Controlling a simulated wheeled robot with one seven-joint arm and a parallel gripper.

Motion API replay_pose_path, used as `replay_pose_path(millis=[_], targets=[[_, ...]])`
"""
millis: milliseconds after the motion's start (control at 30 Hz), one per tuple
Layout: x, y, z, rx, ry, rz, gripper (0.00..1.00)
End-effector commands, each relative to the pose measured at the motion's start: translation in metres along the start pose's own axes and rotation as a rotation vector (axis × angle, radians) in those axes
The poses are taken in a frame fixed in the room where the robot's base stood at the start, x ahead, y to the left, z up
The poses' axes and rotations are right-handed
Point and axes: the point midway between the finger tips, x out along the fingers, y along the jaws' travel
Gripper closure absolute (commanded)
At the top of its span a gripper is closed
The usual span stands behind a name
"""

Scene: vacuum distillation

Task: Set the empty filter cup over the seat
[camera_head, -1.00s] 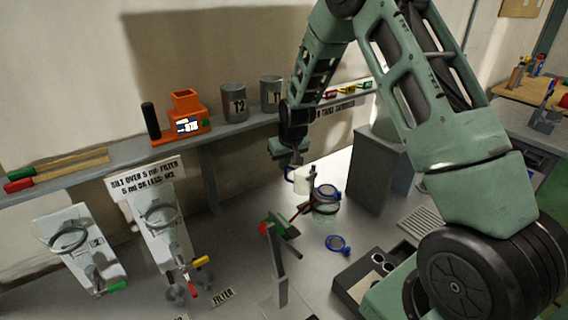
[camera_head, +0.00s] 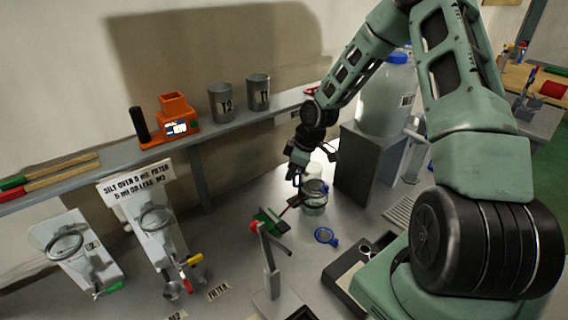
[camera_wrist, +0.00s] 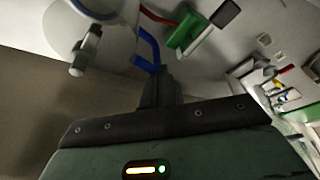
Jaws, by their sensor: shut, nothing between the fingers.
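A pale, translucent cup (camera_head: 314,170), which looks like the filter cup, is at the far middle of the bench. It is just behind or above a clear jar (camera_head: 314,204) with a blue-and-dark rim; I cannot tell whether they touch. My gripper (camera_head: 297,178) is low at the cup's left side, fingers shut. In the wrist view the shut fingertips (camera_wrist: 157,82) are beside a blue handle (camera_wrist: 147,48) on a whitish round body (camera_wrist: 100,30). The cup's inside is hidden. I cannot make out the seat clearly.
A red-and-green clamp or valve (camera_head: 266,222) on a stand is left of the jar. A blue ring (camera_head: 326,236) lies in front. A dark tray (camera_head: 345,272) is front right. A grey block with a large bottle (camera_head: 386,95) stands right. The shelf (camera_head: 240,128) runs behind.

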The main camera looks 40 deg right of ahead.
Motion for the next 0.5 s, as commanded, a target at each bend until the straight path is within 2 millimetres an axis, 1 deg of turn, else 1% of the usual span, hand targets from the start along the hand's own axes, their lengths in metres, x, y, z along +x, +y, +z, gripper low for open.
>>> replay_pose_path(millis=[33, 200, 500], targets=[[-0.004, -0.001, 0.003, -0.028, 0.001, -0.014, 1.00], [-0.006, -0.002, 0.012, -0.127, 0.000, -0.047, 1.00], [-0.008, -0.003, 0.022, -0.120, -0.001, -0.043, 1.00]])
